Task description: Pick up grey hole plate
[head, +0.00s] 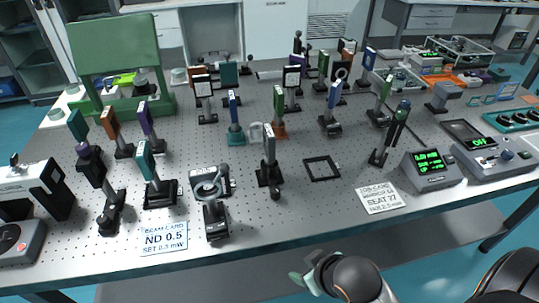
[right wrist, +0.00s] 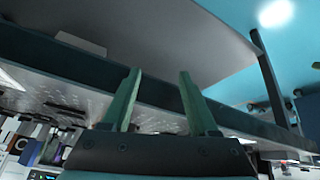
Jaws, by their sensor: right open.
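A grey plate (head: 269,145) stands upright on a black post mount near the front middle of the perforated table, in the head view. It is the likeliest grey hole plate, but its hole is too small to make out surely. My right gripper (head: 303,271) is low in the head view, off the table's front edge and well apart from the plate. In the right wrist view its two green fingers (right wrist: 160,85) are spread with nothing between them. I cannot pick out the plate there. My left gripper is not in view.
The optical table (head: 245,215) holds many mounted plates. A black square frame (head: 322,168) lies right of the grey plate. A ring-topped mount (head: 208,187) stands left. A white card (head: 380,197) and a green-display meter (head: 432,168) are at right. Bare table lies in front.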

